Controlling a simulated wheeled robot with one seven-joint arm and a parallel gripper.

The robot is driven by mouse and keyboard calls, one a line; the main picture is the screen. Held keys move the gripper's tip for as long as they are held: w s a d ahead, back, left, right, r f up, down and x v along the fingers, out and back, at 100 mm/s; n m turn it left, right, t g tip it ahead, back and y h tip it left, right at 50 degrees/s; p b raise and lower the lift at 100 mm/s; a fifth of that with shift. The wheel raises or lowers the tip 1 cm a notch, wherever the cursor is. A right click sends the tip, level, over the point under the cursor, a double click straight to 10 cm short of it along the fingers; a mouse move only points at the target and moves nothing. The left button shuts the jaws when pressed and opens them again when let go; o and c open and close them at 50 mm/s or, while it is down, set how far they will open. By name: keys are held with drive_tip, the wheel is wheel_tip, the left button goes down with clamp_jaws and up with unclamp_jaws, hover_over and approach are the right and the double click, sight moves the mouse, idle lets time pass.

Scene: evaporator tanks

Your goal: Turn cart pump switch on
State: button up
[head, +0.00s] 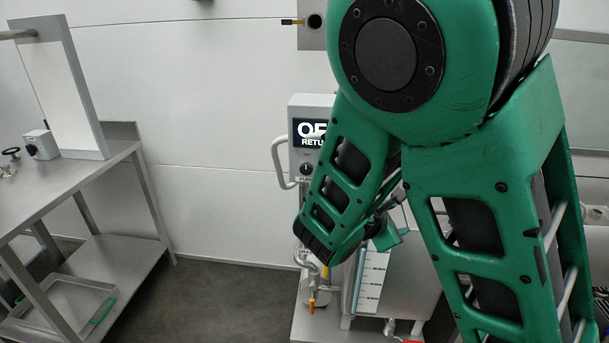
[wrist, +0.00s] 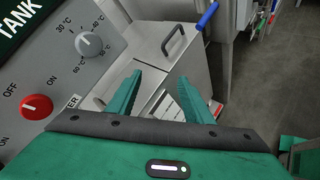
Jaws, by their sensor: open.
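In the head view the wheeled cart has a grey control box (head: 296,107) with a dark "05 RETURN" sign. A small dark knob (head: 306,168) sits below the sign, with lettering under it too small to read surely; its setting cannot be told. My green arm covers the box's right side. My gripper (head: 390,238) is partly hidden behind my arm, right of and below the knob. In the wrist view my gripper (wrist: 160,85) is open, with nothing between its fingers. The dark knob is not identifiable there.
In the wrist view a grey "TANK" panel left of my fingers holds a red OFF/ON knob (wrist: 37,107) and a grey temperature dial (wrist: 89,44). A metal tank lid with a handle (wrist: 174,40) lies beyond. A steel table (head: 100,185) stands left, with free floor (head: 225,290) between.

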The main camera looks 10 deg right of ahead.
drive_tip(key=w+a+r+n+t+y, duration=0.1)
drive_tip(key=w+a+r+n+t, duration=0.1)
drive_tip(key=a+n+t, duration=0.3)
drive_tip(key=w+a+r+n, duration=0.1)
drive_tip(key=a+r+n, duration=0.1)
drive_tip(key=a, duration=0.5)
drive_tip(key=n+t+y, duration=0.4)
drive_tip(key=n+t, duration=0.1)
drive_tip(key=n, duration=0.3)
approach(306, 169)
drive_tip(key=shift+m, duration=0.3)
drive_tip(key=x, duration=0.8)
drive_tip(key=c, duration=1)
